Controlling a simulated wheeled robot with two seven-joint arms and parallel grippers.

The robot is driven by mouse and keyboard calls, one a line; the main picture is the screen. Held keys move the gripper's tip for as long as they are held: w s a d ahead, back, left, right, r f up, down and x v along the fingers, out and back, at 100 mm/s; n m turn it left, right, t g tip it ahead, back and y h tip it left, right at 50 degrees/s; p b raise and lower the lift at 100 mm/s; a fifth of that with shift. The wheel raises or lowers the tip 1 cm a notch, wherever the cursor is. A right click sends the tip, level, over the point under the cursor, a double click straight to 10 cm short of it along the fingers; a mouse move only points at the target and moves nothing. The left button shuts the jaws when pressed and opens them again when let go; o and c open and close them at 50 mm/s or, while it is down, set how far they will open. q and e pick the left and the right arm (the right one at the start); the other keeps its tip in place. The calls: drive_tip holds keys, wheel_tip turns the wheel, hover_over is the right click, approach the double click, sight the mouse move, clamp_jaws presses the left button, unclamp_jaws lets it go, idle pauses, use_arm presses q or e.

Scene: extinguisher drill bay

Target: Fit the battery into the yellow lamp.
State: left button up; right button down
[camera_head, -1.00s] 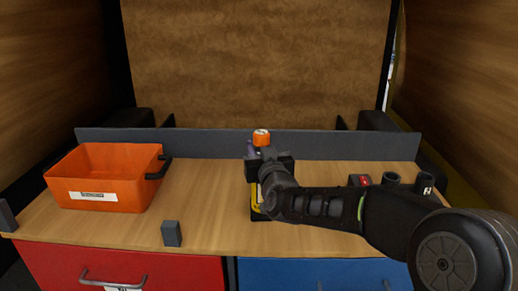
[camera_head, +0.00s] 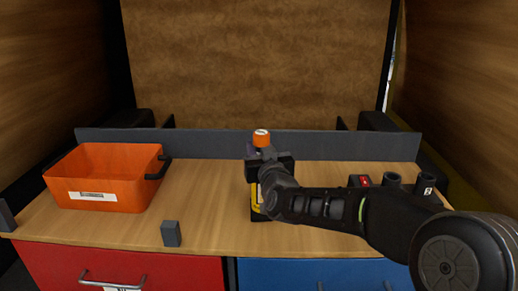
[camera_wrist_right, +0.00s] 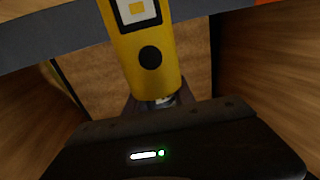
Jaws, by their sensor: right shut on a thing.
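In the right wrist view the lamp (camera_wrist_right: 146,52) shows a black round button and a pale square. In the wrist view a small silvery part shows at the lamp's end, close to the jaws. I cannot tell whether the battery is inside the lamp. My left gripper is not in view.
An orange bin (camera_head: 92,168) stands at the left. A small grey block (camera_head: 171,234) is near the front edge. A red-topped dark item (camera_head: 360,181) and black cups (camera_head: 392,182) stand at the right. A grey upstand (camera_head: 330,146) runs along the back.

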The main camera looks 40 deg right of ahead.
drive_tip(key=shift+r, duration=0.15)
idle(0.8)
drive_tip(key=c, duration=1)
unclamp_jaws()
drive_tip(key=b+v, duration=0.1)
drive_tip(key=v, duration=0.6)
drive_tip(key=shift+s+b, duration=0.3)
drive_tip(key=shift+s, duration=0.05)
drive_tip(key=shift+a, duration=0.1)
